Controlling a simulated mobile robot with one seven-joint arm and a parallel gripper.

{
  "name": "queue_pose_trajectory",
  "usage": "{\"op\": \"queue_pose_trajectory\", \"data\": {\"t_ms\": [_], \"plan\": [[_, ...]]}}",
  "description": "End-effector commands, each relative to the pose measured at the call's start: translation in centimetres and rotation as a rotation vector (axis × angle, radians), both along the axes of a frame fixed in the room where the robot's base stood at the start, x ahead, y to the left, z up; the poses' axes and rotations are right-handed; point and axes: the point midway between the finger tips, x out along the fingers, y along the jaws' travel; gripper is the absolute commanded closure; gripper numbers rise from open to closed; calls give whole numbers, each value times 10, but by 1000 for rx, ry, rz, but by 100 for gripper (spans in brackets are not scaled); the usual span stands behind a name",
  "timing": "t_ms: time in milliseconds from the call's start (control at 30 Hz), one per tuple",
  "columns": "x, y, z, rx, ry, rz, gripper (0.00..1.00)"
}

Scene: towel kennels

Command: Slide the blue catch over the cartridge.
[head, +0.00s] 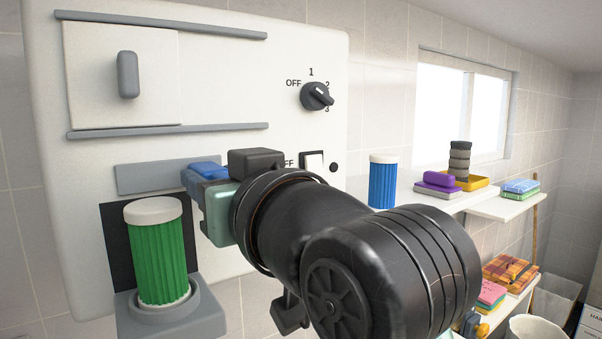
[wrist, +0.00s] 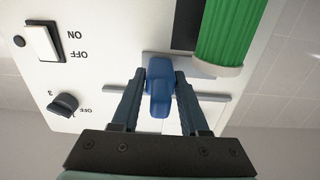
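The green ribbed cartridge (head: 160,250) with white ends stands upright in a grey round seat (head: 170,319) at the lower left of the head view. Its ribbed side also shows in the wrist view (wrist: 231,30). The blue catch (head: 208,171) sits on a grey strip (head: 150,178) above and right of the cartridge, not over its top. In the wrist view the catch (wrist: 160,88) is between the fingertips of my gripper (wrist: 161,80), which appear to press on both its sides. In the head view my gripper (head: 203,182) hides part of the catch.
The white panel (head: 225,80) carries a sliding door (head: 95,75) between grey rails, a rotary knob (head: 317,97) and a rocker switch (head: 313,162). To the right, a blue ribbed cylinder (head: 383,181) stands on a shelf with sponges and towels.

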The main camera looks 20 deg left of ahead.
Motion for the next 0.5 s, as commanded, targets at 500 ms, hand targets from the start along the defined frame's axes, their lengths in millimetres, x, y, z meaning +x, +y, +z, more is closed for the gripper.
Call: {"op": "queue_pose_trajectory", "data": {"t_ms": [500], "plan": [[0, 0, 0, 0, 0, 0, 100]]}}
